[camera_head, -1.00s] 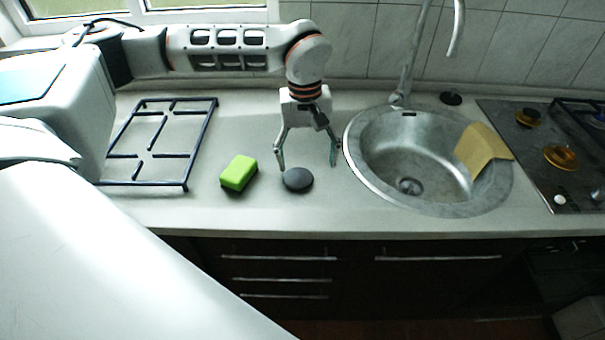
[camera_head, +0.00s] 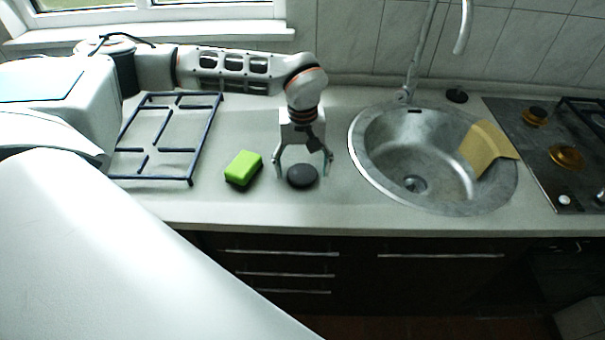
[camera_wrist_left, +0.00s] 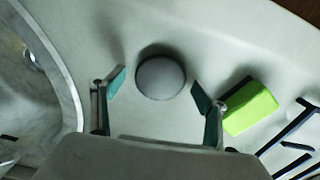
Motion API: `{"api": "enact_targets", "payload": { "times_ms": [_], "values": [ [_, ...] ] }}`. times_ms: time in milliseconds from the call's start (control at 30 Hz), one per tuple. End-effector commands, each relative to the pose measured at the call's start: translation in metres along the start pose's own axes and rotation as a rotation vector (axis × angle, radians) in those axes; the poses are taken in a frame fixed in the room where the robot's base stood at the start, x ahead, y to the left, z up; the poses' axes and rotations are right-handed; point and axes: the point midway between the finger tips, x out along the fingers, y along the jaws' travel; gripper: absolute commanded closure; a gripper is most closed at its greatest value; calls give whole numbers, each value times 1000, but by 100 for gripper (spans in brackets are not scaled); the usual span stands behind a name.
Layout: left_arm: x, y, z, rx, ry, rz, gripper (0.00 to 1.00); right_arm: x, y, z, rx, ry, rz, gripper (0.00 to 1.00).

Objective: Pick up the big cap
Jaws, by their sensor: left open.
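The big cap is a dark round burner cap (camera_head: 302,176) lying flat on the counter between the sponge and the sink. It also shows in the left wrist view (camera_wrist_left: 160,78), as a grey disc ahead of and between the fingertips. My left gripper (camera_head: 304,168) is open, with one finger to each side of the cap. In the left wrist view my left gripper (camera_wrist_left: 159,91) has a gap between each finger and the cap. Nothing is held. My right gripper is not in view.
A green sponge (camera_head: 243,168) lies close to the left of the cap. A dark pan-support grate (camera_head: 186,180) lies further left. A round steel sink (camera_head: 362,172) with a yellow cloth (camera_head: 487,148) is on the right. The stove (camera_head: 545,180) is beyond it.

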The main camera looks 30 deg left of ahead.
Motion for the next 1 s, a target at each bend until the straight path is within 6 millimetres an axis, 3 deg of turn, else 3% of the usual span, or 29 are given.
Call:
{"api": "enact_targets", "payload": {
  "times_ms": [100, 267, 733, 867, 1000],
  "values": [
    [0, 0, 0, 0, 0, 0, 29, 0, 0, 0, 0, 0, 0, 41],
    [0, 0, 0, 0, -1, 0, 71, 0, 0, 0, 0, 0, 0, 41],
    [-8, 0, 0, -1, 0, 1, 72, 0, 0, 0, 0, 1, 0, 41],
    [-22, 1, -1, -1, 2, 3, 72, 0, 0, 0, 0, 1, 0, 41],
    [-49, 1, -1, -1, 4, 4, 72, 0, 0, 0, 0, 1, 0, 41]
  ]
}}
